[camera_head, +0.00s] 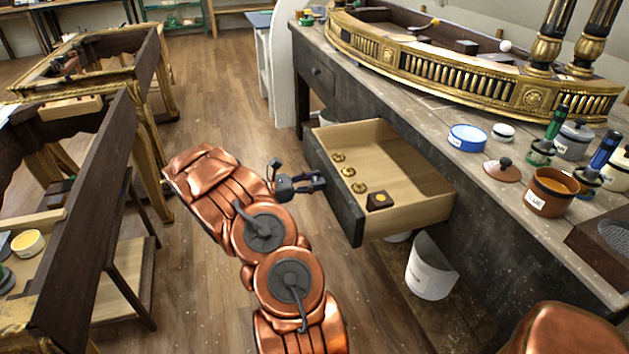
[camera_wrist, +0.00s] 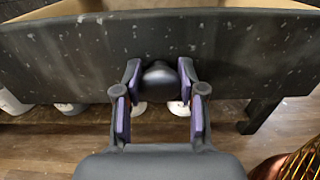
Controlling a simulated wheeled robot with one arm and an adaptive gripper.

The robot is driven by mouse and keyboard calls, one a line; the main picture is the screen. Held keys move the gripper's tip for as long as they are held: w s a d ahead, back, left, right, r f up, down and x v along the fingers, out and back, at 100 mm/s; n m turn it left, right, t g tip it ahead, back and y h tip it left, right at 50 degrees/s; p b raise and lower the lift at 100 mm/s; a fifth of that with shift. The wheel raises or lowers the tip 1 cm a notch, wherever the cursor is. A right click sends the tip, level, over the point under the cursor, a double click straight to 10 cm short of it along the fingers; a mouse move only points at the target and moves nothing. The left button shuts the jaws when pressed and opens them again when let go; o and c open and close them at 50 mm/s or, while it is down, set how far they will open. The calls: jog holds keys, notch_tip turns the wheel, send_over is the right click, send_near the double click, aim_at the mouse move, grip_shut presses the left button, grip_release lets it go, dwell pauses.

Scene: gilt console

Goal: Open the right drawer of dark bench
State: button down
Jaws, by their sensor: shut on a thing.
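The dark bench (camera_head: 480,215) runs along the right side of the head view. Its right drawer (camera_head: 405,187) is pulled well out, with a pale wooden inside and a dark front (camera_head: 333,188). The drawer holds several small gold rosettes and a small dark block (camera_head: 379,200) with a gold top. My gripper (camera_head: 315,183) is at the middle of the drawer front. In the wrist view, my gripper (camera_wrist: 160,85) is shut on the dark rounded knob (camera_wrist: 160,75), one finger on each side.
Another drawer (camera_head: 318,72) in the bench is closed at the far end. A white bucket (camera_head: 430,268) stands below the open drawer. Gilt tables (camera_head: 95,125) stand at the left.

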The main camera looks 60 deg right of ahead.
jog(key=c, duration=0.7)
grip_release()
jog(key=v, duration=1.2)
